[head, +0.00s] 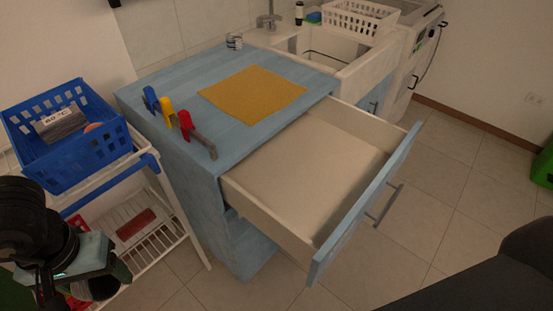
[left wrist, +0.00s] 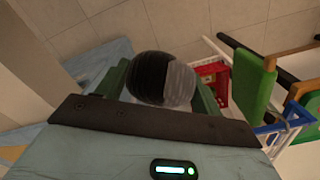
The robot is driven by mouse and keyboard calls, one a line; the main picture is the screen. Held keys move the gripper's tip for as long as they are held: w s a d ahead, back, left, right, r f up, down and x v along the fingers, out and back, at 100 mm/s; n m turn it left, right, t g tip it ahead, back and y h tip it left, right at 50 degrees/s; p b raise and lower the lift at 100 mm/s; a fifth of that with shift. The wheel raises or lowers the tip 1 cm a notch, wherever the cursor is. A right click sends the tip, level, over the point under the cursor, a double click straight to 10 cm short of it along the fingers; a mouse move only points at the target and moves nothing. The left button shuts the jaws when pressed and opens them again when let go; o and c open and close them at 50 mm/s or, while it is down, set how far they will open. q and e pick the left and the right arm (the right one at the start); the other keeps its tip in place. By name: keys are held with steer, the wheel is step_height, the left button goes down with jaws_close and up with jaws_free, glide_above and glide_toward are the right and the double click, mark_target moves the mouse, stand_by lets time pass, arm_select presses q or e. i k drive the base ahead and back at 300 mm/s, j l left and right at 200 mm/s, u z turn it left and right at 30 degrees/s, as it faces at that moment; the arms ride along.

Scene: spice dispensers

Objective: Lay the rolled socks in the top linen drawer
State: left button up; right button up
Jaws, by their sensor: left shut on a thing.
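The rolled socks (left wrist: 165,78), a ball half black and half grey, sit between the green fingers of my left gripper (left wrist: 168,88) in the left wrist view. In the head view my left gripper (head: 104,276) is at the lower left, shut on the socks (head: 103,289), which are partly hidden by it. The top linen drawer (head: 366,206) of the blue cabinet is pulled out to the right, and its visible floor is empty. The left gripper is well to the left of the drawer. My right gripper is not in view.
The cabinet top holds a yellow cloth (head: 252,93), coloured clips (head: 168,110) and a small tin (head: 234,41). A white sink (head: 372,72) is behind.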

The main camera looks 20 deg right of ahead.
mark_target(351, 154)
steer(key=i+l, duration=0.15)
steer(key=l, duration=0.25)
steer(key=i+l, duration=0.1)
steer(key=l, duration=0.25)
steer(key=i+l, duration=0.15)
steer(key=l, duration=0.25)
steer(key=i+l, duration=0.1)
steer(key=l, duration=0.3)
steer(key=i+l, duration=0.15)
steer(key=l, duration=0.25)
steer(key=i+l, duration=0.1)
steer(key=l, duration=0.25)
steer(key=i+l+z, duration=0.1)
steer(key=l, duration=0.3)
